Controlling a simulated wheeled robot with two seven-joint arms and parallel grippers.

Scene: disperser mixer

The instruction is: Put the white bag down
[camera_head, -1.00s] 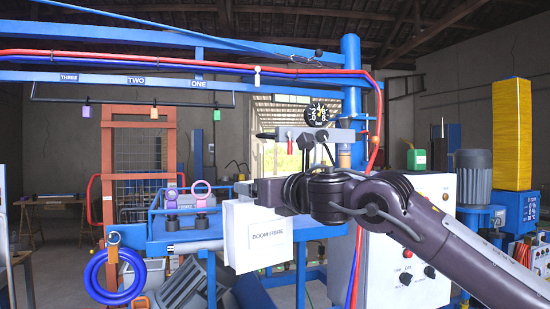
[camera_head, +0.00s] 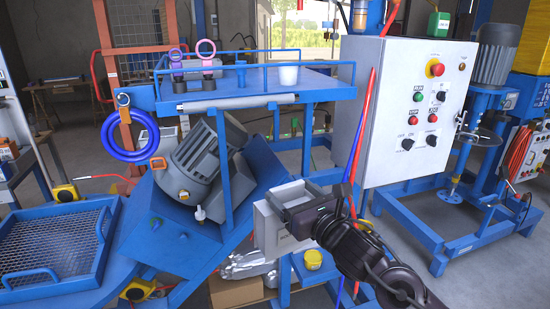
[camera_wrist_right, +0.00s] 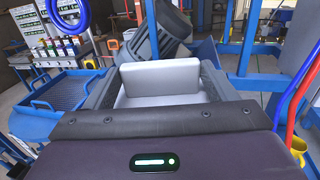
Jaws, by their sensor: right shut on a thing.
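The white bag (camera_head: 272,232) is a pale, box-like packet held upright in front of the blue machine frame, below the level of the blue table top. My right gripper (camera_head: 292,196) is shut on its upper part. The bag also shows between the fingers in the right wrist view (camera_wrist_right: 160,76). Part of the bag is hidden behind the gripper and wrist. I cannot tell whether its lower end touches anything. My left gripper is not in view.
A blue table (camera_head: 250,85) carries a white cup (camera_head: 288,76) and two ring-topped items. A grey motor (camera_head: 200,155) lies on a tilted blue plate left of the bag. A white control cabinet (camera_head: 405,110) stands right. A blue mesh tray (camera_head: 60,245) is at lower left.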

